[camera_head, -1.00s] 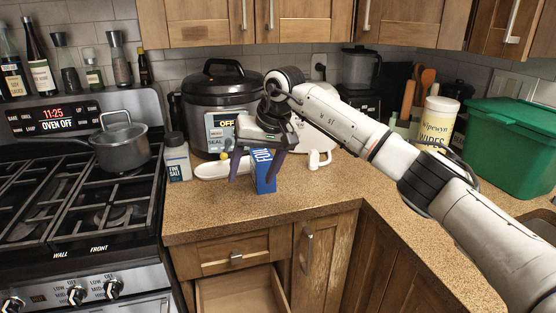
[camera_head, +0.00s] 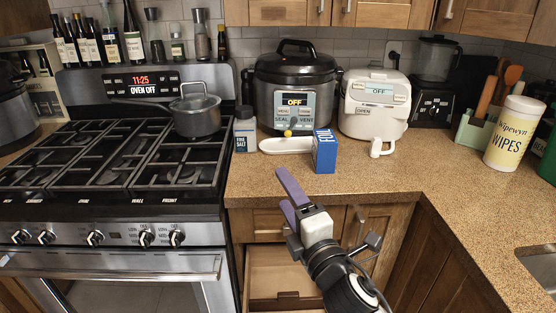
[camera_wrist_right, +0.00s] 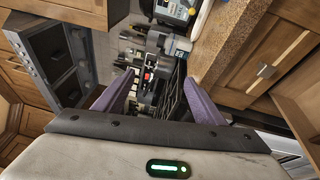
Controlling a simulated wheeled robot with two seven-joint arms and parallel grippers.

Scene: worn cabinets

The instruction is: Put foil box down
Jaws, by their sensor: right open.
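The blue foil box (camera_head: 324,153) stands upright on the speckled countertop (camera_head: 350,189), just right of a white oblong dish (camera_head: 285,145). My right gripper (camera_head: 284,196) is below and left of the box, in front of the counter edge. Its purple fingers are apart with nothing between them. In the right wrist view the two purple fingers (camera_wrist_right: 160,100) are also spread and empty, and the foil box cannot be made out there. My left gripper is not in view.
An open drawer (camera_head: 285,275) juts out below the counter. The counter's front right is clear.

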